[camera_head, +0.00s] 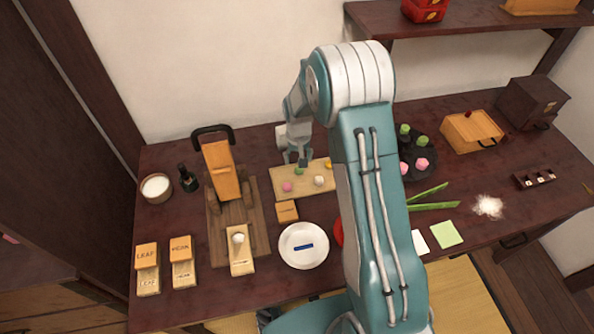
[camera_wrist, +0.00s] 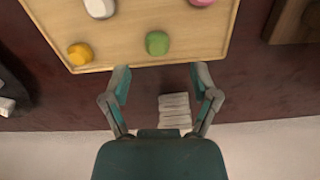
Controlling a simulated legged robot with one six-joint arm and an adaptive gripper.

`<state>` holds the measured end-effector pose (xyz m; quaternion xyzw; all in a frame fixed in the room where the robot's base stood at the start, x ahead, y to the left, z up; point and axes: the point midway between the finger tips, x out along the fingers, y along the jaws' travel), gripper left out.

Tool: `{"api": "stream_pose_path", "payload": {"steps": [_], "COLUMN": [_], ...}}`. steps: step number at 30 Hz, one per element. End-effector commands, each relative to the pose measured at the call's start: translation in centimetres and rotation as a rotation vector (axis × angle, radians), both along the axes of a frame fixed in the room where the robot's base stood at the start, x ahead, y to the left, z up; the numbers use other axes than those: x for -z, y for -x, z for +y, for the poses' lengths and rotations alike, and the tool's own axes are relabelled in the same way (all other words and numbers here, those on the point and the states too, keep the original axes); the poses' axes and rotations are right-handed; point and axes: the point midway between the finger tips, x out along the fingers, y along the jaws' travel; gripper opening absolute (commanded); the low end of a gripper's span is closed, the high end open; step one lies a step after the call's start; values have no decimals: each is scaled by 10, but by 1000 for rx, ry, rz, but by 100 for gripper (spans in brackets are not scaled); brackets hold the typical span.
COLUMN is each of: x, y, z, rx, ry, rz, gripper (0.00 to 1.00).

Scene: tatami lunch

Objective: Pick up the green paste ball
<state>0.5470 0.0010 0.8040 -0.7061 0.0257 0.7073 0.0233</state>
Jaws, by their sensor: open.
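The green paste ball (camera_wrist: 157,43) sits on a light wooden tray (camera_wrist: 120,35), near the tray's edge. In the head view the green ball (camera_head: 299,171) shows just below my gripper (camera_head: 297,158), on the tray (camera_head: 303,191). In the wrist view my gripper (camera_wrist: 160,76) is open and empty. Its fingertips are spread on either side, and the ball appears between their lines, slightly beyond the tips. I cannot tell the height gap exactly.
A yellow ball (camera_wrist: 80,54), a white ball (camera_wrist: 100,8) and a pink ball (camera_wrist: 202,2) share the tray. A dark plate with several balls (camera_head: 422,163), a wooden slicer-like stand (camera_head: 220,170) and a white plate (camera_head: 303,261) stand around it. The wall is close behind.

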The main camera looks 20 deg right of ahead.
Motion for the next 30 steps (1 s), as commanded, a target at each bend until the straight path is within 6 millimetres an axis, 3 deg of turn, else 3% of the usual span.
{"api": "stream_pose_path", "payload": {"steps": [12, 20, 21, 24, 26, 30], "x": [51, 55, 55, 55, 55, 55], "y": [-4, -4, -4, -4, -4, -4], "z": [3, 2, 1, 1, 1, 2], "rx": [0, 1, 1, 1, 1, 0], "ry": [3, 1, 1, 1, 1, 2], "rz": [1, -1, -1, -1, -1, -1], "gripper": [77, 77, 73, 36, 17, 13]}}
